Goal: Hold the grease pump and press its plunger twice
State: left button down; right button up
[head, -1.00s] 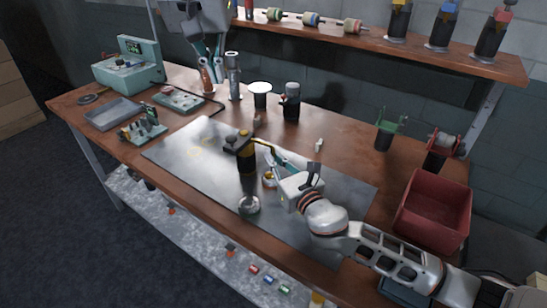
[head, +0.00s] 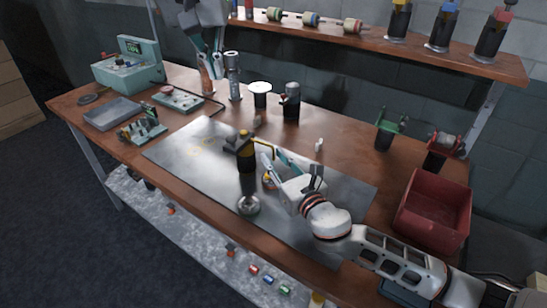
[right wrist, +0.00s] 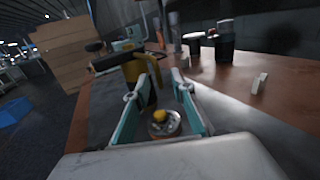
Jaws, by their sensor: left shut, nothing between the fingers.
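The grease pump (head: 247,160), a dark upright cylinder with a yellow upper part and spout, stands on the metal sheet in the head view. Dark knobs (head: 232,141) show at its top. The pump also shows ahead in the right wrist view (right wrist: 138,68). My right gripper (head: 274,160) is open beside the pump, on its right, with nothing held. In the right wrist view its teal fingers (right wrist: 161,78) are spread, with the pump beyond them. My left gripper (head: 216,46) is shut and empty, above the back of the bench, away from the pump.
A small yellow-topped jar (right wrist: 163,122) sits low between my right fingers' view lines. Dark canisters (head: 291,102) stand behind. A red bin (head: 432,210) is at right. The metal sheet's left part (head: 190,160) is clear.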

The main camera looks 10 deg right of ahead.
jog(key=v, duration=1.1)
jog(key=shift+f, duration=0.1)
